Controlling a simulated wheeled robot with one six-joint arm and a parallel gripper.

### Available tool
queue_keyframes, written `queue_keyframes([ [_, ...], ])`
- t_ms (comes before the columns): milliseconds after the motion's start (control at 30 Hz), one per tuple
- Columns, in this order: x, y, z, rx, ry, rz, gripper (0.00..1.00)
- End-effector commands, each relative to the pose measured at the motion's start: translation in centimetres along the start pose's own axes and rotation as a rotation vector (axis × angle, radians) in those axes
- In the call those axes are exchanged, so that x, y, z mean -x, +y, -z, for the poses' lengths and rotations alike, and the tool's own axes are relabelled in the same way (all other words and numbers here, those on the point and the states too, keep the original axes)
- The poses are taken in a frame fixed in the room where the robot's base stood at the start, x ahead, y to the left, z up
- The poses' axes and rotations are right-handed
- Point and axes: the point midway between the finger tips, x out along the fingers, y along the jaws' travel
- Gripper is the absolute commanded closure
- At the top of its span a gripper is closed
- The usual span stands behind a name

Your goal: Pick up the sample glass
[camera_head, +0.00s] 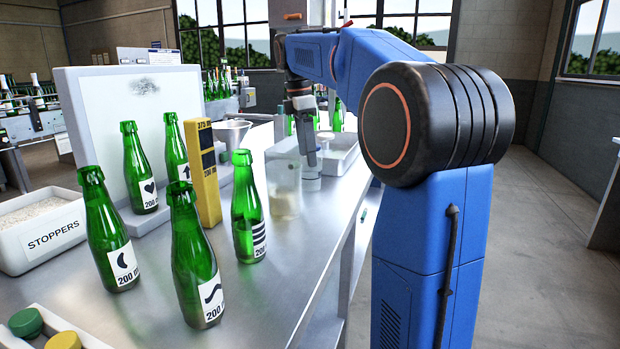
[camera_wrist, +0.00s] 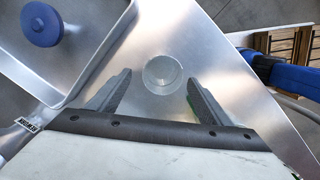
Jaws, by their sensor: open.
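The sample glass (camera_wrist: 162,74) shows in the wrist view as a small, clear, round glass seen from above on the metal table. My gripper (camera_wrist: 160,80) is open, with one finger on each side of the glass in the picture and a gap on both sides. I cannot tell how far the fingertips are above it. In the head view my gripper (camera_head: 310,158) points down over the table near a see-through vessel (camera_head: 284,195). A pale round shape shows under the fingers. I cannot tell which of these is the sample glass.
A metal tray (camera_wrist: 84,62) holding a round blue piece (camera_wrist: 41,24) lies beside the glass. Green bottles (camera_head: 247,205), a yellow gauge block (camera_head: 203,172) and a funnel (camera_head: 232,133) stand nearby. A white stoppers bin (camera_head: 40,235) is at left. The table's edge is close on the right.

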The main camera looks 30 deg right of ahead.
Motion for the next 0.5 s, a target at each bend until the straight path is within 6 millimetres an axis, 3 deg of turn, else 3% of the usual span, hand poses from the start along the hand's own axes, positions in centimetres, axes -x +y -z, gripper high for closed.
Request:
queue_keyframes([
  [500,-4.8,-0.4,-0.4,0.000,0.000,0.002,0.28],
])
